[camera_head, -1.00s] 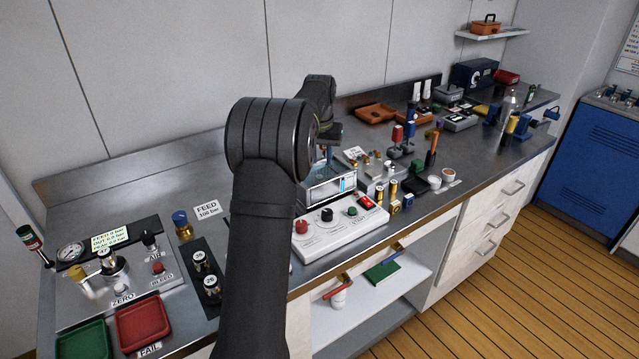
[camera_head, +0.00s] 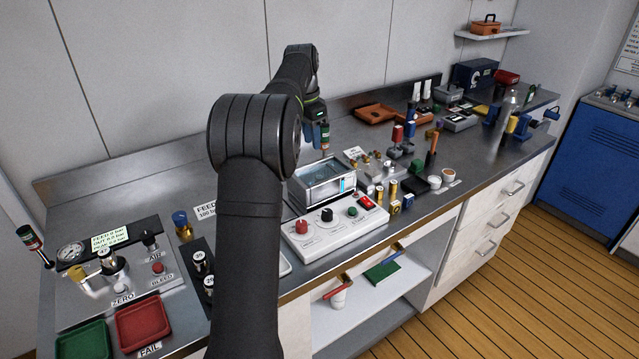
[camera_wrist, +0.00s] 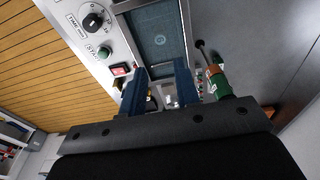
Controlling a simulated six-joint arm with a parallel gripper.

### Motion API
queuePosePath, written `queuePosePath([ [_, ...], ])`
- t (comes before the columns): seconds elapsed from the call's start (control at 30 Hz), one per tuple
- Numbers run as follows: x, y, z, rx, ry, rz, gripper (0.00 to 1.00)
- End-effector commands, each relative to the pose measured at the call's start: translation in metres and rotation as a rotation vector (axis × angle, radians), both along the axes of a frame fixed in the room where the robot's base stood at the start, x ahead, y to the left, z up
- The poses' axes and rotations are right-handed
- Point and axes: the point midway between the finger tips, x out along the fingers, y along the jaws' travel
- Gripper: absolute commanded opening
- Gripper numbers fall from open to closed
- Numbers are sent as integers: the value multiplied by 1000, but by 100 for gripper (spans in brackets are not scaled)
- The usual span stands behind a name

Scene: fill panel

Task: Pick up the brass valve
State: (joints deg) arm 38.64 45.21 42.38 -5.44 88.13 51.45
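A brass fitting with a blue cap (camera_head: 184,226) stands on the bench at the left in the head view. Small brass pieces (camera_head: 393,189) stand right of the white control panel. I cannot tell for certain which is the brass valve. My gripper (camera_head: 319,138) is above the bench behind the metal-framed basin (camera_head: 327,182). In the wrist view, the gripper's blue fingers (camera_wrist: 160,76) are apart with nothing clearly held between them.
The white control panel (camera_head: 334,231) sits before the basin. A red tray (camera_head: 144,322) and a green tray (camera_head: 84,342) lie at the left. Blocks, tools and cups crowd the bench to the right. The back strip of bench left of my arm is clear.

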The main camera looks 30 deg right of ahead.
Motion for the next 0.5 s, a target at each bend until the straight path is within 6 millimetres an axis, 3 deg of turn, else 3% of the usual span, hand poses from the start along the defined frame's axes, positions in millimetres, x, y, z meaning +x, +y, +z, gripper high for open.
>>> queuePosePath([
  [0.3,-1,-8,-69,2,2,1,29],
  [0.5,0,-11,-89,1,0,1,29],
])
